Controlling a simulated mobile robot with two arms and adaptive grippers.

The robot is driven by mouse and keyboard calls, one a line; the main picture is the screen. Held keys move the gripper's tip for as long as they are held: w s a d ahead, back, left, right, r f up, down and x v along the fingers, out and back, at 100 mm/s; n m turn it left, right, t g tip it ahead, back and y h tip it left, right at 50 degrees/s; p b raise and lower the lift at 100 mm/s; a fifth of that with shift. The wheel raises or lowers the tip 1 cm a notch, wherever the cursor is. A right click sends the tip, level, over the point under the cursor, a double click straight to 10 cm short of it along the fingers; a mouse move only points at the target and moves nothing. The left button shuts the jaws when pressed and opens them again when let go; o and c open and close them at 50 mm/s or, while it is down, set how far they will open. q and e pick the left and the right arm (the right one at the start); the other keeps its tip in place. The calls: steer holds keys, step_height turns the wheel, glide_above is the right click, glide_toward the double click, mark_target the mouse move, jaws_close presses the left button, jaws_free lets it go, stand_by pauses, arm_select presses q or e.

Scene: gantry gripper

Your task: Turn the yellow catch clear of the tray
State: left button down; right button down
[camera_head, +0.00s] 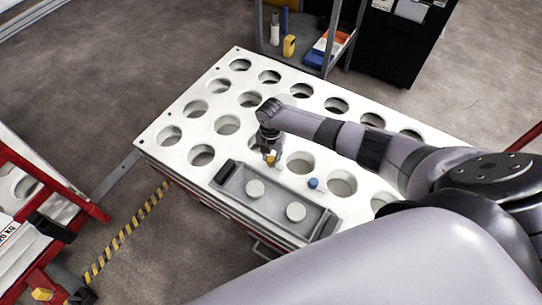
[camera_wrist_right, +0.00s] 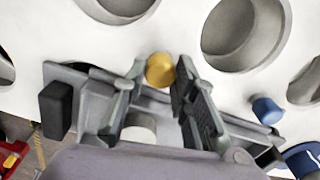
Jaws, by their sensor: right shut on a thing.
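The yellow catch (camera_head: 271,158) is at the far long edge of the grey tray (camera_head: 276,203), on the white perforated tabletop. In the right wrist view the round yellow top of the catch (camera_wrist_right: 160,70) lies between my right gripper's fingertips (camera_wrist_right: 159,78). My right gripper (camera_head: 269,150) reaches down from above and is shut on the catch. The tray holds two pale round pieces (camera_head: 296,212). A blue knob (camera_head: 313,183) stands beside the tray's far edge, right of the catch. The exact turn of the catch is hidden by the fingers. My left gripper is not in view.
The white tabletop (camera_head: 152,140) has many round holes (camera_head: 227,125). A black handle block (camera_head: 225,171) stands at the tray's left end. A grey shelf cart (camera_head: 308,25) stands behind. Red-framed equipment (camera_head: 70,190) is at the left. Yellow-black tape (camera_head: 128,228) marks the floor.

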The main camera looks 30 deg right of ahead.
mark_target(271, 159)
steer(key=shift+n, duration=0.3)
steer(key=c, duration=1.3)
jaws_free()
steer(key=shift+r, duration=0.3)
step_height(271, 159, up, 11)
steer(key=shift+r, duration=0.2)
